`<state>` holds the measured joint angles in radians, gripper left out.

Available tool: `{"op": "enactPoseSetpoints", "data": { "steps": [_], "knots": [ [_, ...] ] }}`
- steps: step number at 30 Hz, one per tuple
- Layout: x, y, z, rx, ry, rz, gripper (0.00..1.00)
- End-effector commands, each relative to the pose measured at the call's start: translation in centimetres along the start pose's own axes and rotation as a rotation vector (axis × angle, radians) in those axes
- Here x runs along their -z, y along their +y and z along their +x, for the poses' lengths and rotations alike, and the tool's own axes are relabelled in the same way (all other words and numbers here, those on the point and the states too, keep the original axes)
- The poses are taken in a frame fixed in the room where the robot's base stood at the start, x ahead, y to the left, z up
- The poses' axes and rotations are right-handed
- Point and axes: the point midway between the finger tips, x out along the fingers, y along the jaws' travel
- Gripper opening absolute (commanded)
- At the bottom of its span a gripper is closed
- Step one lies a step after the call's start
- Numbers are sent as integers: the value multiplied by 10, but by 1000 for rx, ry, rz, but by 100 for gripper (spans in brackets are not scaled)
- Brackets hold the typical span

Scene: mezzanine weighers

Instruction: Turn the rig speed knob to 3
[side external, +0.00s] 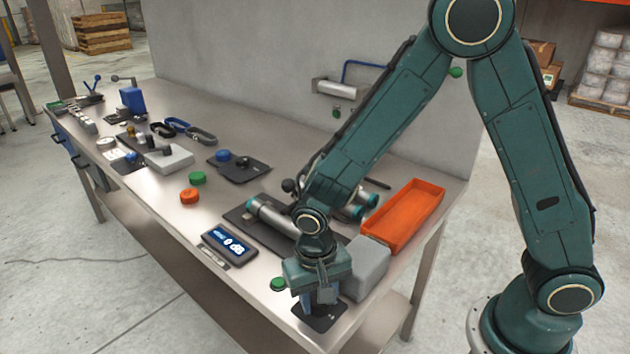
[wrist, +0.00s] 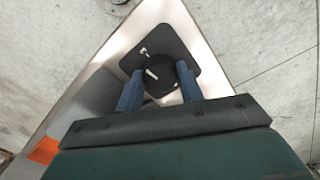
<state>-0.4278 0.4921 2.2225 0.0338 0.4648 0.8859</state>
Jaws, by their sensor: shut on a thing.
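The knob (wrist: 160,76) is round and black with a white pointer line, on a dark square plate (wrist: 178,45) with a small white marking. My gripper (wrist: 161,84) has its blue fingers on either side of the knob and is shut on it. The pointer line slants toward the upper left in the wrist view. In the side view my gripper (side external: 318,300) reaches down over the plate (side external: 322,322) at the table's near corner, and it hides the knob. I cannot read the number the pointer is on.
A grey block (side external: 366,268) stands close beside my gripper, with an orange tray (side external: 405,215) behind it. A green button (side external: 278,284) and a display box (side external: 229,245) are to the left. The table edge is just beyond the plate. Several other fixtures fill the far left table.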

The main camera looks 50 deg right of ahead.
Motion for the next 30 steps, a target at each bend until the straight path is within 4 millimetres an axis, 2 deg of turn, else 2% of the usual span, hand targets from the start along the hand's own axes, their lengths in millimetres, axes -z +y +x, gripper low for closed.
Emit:
{"op": "enactPoseSetpoints", "data": {
  "steps": [9,22,23,26,30],
  "knots": [
    [1,-1,-1,2,-4,119,14],
    [1,-1,-1,2,-5,133,14],
    [1,-1,-1,2,-5,133,39],
    [1,-1,-1,2,-5,133,58],
    [0,0,0,1,-6,132,59]
  ]
}}
